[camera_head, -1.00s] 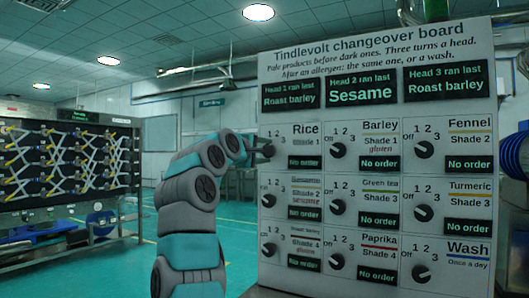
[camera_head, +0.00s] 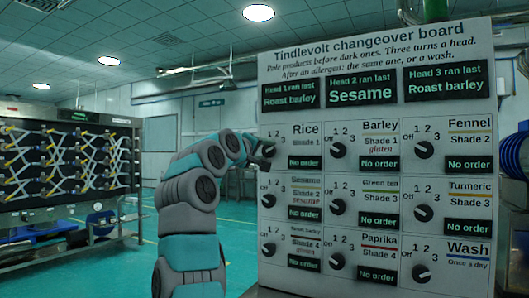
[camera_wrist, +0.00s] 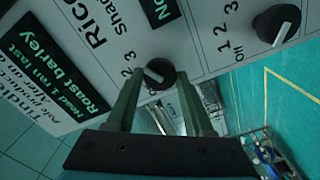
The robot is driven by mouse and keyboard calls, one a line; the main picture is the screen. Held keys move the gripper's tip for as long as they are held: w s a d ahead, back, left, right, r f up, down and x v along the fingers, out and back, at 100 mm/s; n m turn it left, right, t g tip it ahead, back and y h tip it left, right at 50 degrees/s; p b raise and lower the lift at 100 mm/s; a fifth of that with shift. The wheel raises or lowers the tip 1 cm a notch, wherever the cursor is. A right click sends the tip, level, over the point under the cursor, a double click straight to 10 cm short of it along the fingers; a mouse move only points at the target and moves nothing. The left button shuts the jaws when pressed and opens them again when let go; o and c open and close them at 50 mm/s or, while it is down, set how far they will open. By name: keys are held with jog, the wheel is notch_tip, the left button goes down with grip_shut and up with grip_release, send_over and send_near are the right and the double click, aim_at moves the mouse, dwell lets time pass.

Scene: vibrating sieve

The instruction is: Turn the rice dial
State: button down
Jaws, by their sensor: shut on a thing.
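The changeover board (camera_head: 380,42) stands upright at the right of the head view, with a grid of labelled black dials. The rice display (camera_head: 305,163) reads No order.
The barley dial (camera_head: 338,150) is to the right and the sesame dial (camera_head: 268,200) just below; it also shows in the wrist view (camera_wrist: 277,24). A dark rack machine (camera_head: 66,165) stands at the far left. The green floor (camera_head: 130,262) between is open.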

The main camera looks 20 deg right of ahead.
jog(key=shift+f, duration=0.15)
jog(key=shift+c, duration=1.4)
grip_release()
jog(key=b+v, duration=0.1)
jog(key=v, duration=0.6)
jog(key=shift+s+a, duration=0.25)
jog(key=shift+a, duration=0.1)
